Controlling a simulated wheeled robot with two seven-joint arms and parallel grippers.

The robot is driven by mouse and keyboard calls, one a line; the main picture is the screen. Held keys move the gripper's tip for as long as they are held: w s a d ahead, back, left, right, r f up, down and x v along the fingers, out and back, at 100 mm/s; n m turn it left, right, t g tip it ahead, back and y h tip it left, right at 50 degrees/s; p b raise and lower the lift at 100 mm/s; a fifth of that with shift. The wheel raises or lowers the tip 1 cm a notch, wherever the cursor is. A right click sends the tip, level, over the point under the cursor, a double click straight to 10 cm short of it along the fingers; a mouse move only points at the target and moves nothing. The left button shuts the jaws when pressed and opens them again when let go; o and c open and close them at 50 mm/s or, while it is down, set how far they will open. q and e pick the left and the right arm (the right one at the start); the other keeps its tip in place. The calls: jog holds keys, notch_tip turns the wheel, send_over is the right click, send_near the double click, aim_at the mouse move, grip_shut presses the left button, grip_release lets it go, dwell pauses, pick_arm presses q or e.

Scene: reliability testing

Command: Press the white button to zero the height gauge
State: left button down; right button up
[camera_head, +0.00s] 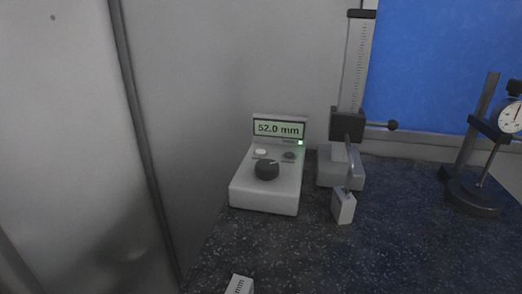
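The height gauge's readout box (265,190) stands on the dark speckled table, left of the gauge column. Its display (279,128) reads 52.0 mm, and a small green light (300,143) glows below the display's right end. The white button (260,152) is on the box's top face at the left, below the display. A dark button (290,155) is to its right, and a black knob (267,169) is in front of both. The height gauge (347,125) stands upright to the right, with a scale on its column. Neither gripper shows in the head view.
A small grey block (343,206) stands in front of the gauge. Another marked block (239,284) lies at the bottom edge. A dial indicator on a stand (474,190) is at the right. The table's (400,255) front middle is clear.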

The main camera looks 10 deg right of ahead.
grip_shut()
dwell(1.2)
